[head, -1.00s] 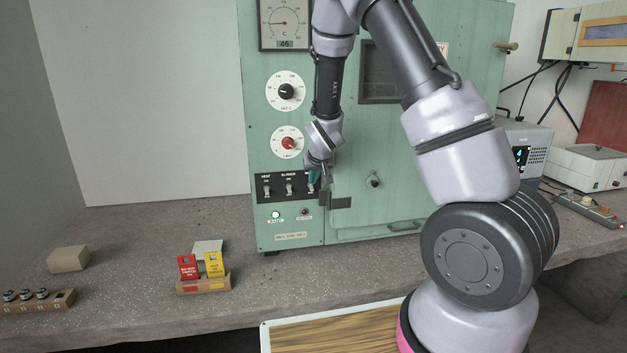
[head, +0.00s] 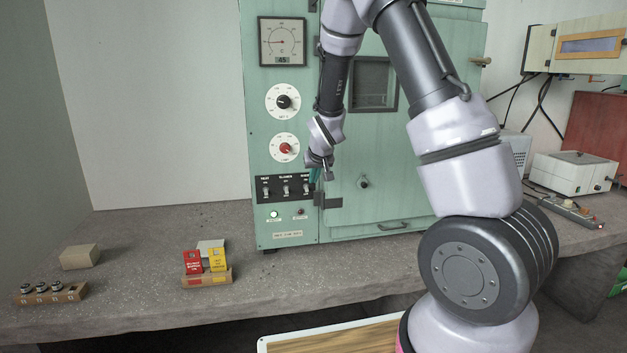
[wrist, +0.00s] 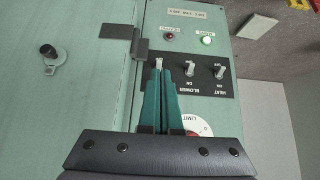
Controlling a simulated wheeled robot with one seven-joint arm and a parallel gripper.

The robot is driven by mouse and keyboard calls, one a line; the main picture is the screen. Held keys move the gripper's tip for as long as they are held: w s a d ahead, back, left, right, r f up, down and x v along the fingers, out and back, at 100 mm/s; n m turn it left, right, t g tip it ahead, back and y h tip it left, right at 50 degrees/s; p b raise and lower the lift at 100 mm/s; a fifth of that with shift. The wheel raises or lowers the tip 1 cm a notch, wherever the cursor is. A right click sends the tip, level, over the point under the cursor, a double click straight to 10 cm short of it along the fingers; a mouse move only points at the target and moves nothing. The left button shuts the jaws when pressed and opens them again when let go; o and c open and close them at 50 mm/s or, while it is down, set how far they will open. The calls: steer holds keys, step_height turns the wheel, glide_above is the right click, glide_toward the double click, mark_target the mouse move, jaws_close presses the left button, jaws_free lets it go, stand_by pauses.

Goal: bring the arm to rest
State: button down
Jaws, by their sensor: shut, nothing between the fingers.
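My gripper (head: 316,174) is in front of the green oven cabinet (head: 262,100), at the right end of its black switch panel (head: 285,198). In the wrist view my gripper (wrist: 162,70) shows two teal fingers side by side, shut with nothing held. The fingertips overlap the panel's end switch in that view; whether they touch it I cannot tell. The heat switch (wrist: 219,72) and blower switch (wrist: 190,68) show clear of the fingers. My arm is bent over the bench, with its forearm hanging down by the cabinet door.
A white dial (head: 283,102) and a red-knobbed dial (head: 285,148) sit above the switches. A door latch (head: 328,200) is close to my gripper. A holder with red tag (head: 193,262) and yellow tag (head: 217,260) stands on the bench (head: 140,235). The bench's left part has free room.

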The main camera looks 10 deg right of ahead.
steer(key=s+d+r+m+y, duration=0.1)
steer(key=s+d+r+m, duration=0.3)
steer(key=s+r, duration=1.65)
steer(key=s, duration=0.6)
steer(key=s+r+y, duration=0.1)
steer(key=s+r, duration=0.3)
steer(key=s, duration=0.4)
steer(key=shift+s+d+g, duration=0.3)
steer(key=shift+s+d, duration=0.05)
steer(key=shift+d, duration=0.05)
steer(key=shift+w, duration=0.1)
